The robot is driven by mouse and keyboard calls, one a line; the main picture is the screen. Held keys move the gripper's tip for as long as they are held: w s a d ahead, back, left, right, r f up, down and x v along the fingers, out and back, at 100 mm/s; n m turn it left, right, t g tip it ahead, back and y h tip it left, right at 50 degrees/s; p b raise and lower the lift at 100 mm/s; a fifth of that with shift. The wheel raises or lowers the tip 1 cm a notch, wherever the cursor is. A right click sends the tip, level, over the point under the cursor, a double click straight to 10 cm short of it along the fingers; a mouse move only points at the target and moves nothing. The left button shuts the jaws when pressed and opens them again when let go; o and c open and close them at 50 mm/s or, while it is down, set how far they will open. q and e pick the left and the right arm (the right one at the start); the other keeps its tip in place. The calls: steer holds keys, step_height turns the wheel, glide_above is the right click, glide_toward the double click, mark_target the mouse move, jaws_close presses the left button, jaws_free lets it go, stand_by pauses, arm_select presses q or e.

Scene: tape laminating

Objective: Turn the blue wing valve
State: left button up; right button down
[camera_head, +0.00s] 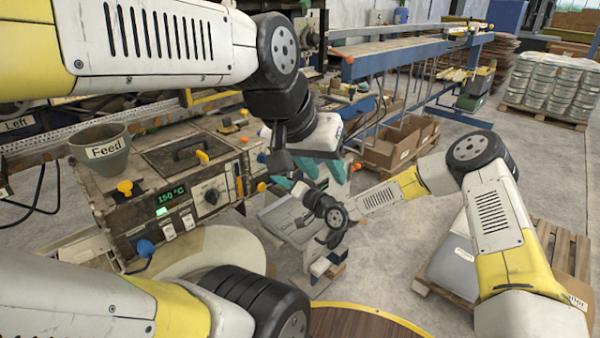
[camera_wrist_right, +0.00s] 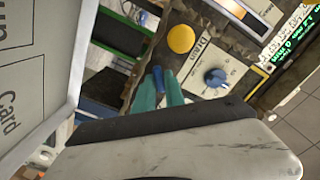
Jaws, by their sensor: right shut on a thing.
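In the right wrist view, the teal fingers of my right gripper (camera_wrist_right: 160,90) are closed around a small blue piece, the blue wing valve (camera_wrist_right: 164,77), beside the word "Drain" on the panel. The fingers hide part of it, so its turn angle is hard to read. In the head view, my right gripper (camera_head: 281,184) is at the machine's right end, and the valve cannot be made out there. My left gripper (camera_head: 323,170) hangs just to the right, in front of the machine's end. Its teal fingers look apart and nothing shows between them.
The grimy machine (camera_head: 180,190) has a green display, orange knobs and a "Feed" pot (camera_head: 101,152). Cardboard boxes (camera_head: 395,145) stand behind my arms. Floor to the right is partly clear.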

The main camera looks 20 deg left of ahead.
steer(key=shift+d+f+m, duration=0.1)
steer(key=shift+f+m, duration=0.05)
steer(key=shift+m, duration=1.75)
steer(key=shift+f+m, duration=0.1)
steer(key=shift+m, duration=1.8)
steer(key=c, duration=1.5)
jaws_free()
steer(key=v, duration=0.7)
steer(key=shift+s+d, duration=0.15)
steer(key=shift+d, duration=0.2)
